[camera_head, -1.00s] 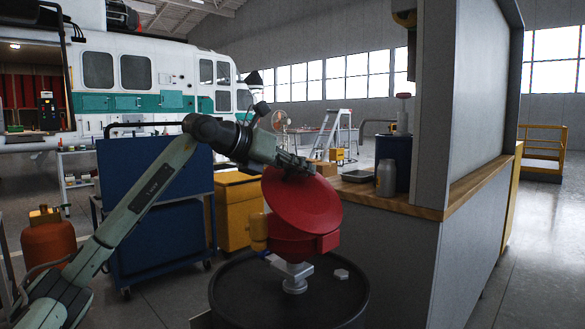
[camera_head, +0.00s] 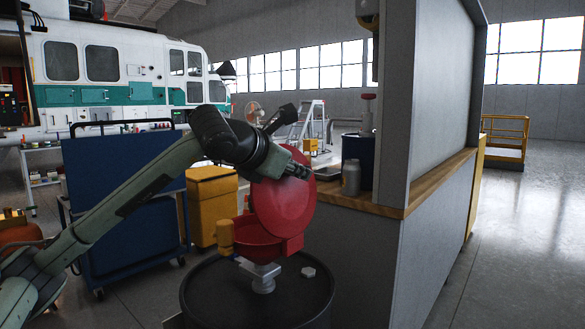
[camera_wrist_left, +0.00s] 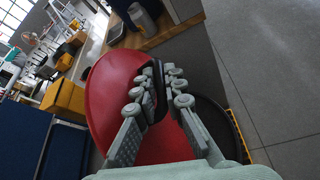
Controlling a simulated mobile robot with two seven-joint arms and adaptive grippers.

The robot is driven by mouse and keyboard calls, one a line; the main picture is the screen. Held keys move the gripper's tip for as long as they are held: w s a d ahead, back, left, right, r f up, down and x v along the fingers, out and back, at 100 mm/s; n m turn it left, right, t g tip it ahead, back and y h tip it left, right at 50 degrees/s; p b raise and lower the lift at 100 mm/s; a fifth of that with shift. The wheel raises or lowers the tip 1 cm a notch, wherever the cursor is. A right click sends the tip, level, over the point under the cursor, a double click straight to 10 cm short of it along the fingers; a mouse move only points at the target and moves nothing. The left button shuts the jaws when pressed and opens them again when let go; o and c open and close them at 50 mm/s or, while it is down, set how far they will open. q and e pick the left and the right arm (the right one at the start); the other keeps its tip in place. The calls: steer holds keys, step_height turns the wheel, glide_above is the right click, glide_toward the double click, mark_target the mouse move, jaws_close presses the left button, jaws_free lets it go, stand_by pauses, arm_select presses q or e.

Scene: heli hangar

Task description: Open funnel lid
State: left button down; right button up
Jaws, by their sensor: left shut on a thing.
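The red funnel (camera_head: 258,243) stands on a grey fitting on top of a dark drum. Its round red lid (camera_head: 284,205) is tilted up steeply, hinged at the right side of the funnel, and the funnel's opening shows below it. My left gripper (camera_head: 300,170) is at the lid's upper edge, shut on it. The exact contact is partly hidden by the fingers. My right gripper is not in view.
The dark drum (camera_head: 215,300) carries the funnel, with a small light hex piece (camera_head: 308,272) on its top. A wood-topped counter (camera_head: 345,198) and grey wall panel stand right. A blue cart (camera_head: 125,210) and yellow cabinet (camera_head: 212,205) are behind my arm. Floor at far right is clear.

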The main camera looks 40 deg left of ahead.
arm_select(q)
steer(key=shift+s+d+f, duration=0.1)
steer(key=shift+d+f, duration=0.1)
steer(key=shift+d, duration=0.55)
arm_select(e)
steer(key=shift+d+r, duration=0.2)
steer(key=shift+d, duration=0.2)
arm_select(q)
steer(key=c, duration=1.9)
jaws_free()
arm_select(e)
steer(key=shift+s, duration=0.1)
arm_select(q)
steer(key=v, duration=1.2)
steer(key=shift+r, duration=0.1)
